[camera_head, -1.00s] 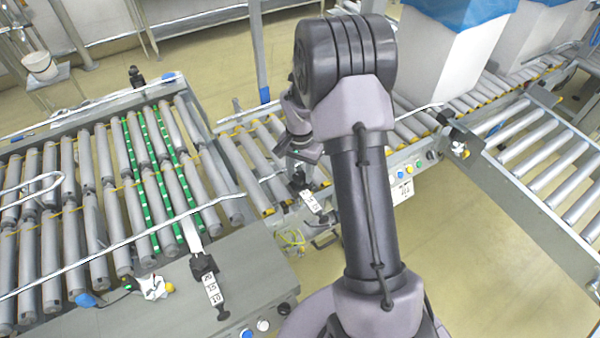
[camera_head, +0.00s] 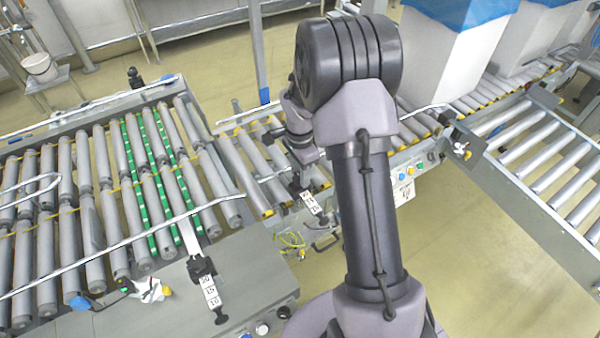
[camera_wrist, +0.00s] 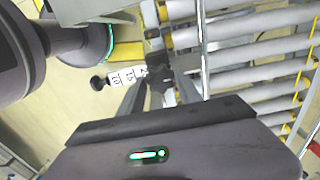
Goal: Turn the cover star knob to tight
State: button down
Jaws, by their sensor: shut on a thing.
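My gripper (camera_wrist: 158,98) is shut on a dark star knob (camera_wrist: 158,79), with grey fingers on either side of it in the wrist view. The knob sits at the end of a white numbered scale strip (camera_wrist: 128,77) with a round black end knob. In the head view my gripper (camera_head: 299,180) is low over the near end of the middle roller conveyor, and the strip (camera_head: 312,204) shows just below it. The knob is mostly hidden there, and its turn angle cannot be read.
A second dark clamp knob (camera_head: 201,267) with a numbered strip stands on the left table. Roller conveyors (camera_head: 130,190) lie left and right. A metal guide rail (camera_wrist: 204,45) passes close to my gripper. White boxes (camera_head: 455,50) stand at the back right.

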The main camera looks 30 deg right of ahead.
dwell(0.4)
jog(key=c, duration=0.8)
grip_release()
jog(key=shift+c, duration=0.2)
notch_tip(320, 180, up, 18)
jog(key=p, duration=0.6)
jog(key=shift+f+p, duration=0.25)
jog(key=shift+p, duration=0.05)
